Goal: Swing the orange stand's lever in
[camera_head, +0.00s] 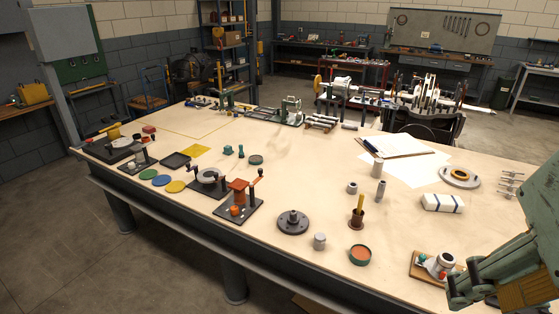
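The orange stand (239,191) is an orange block on a dark base plate (226,210), near the front edge of the table, left of centre. A dark upright piece with a rounded top (256,183), which looks like its lever, stands at the block's right side. A small orange round part (235,210) sits on the plate in front of the block. My gripper (461,289) is at the lower right, far to the right of the stand and well apart from it. It is partly cut off by the frame, and its finger opening is unclear.
The pale table (320,150) has clear room in its middle. A dark flanged disc (292,222), a grey cylinder (320,241), a brown cup (357,218) and a round orange-topped tin (360,254) stand between the stand and my gripper. Another dark fixture (209,180) is close left of the stand.

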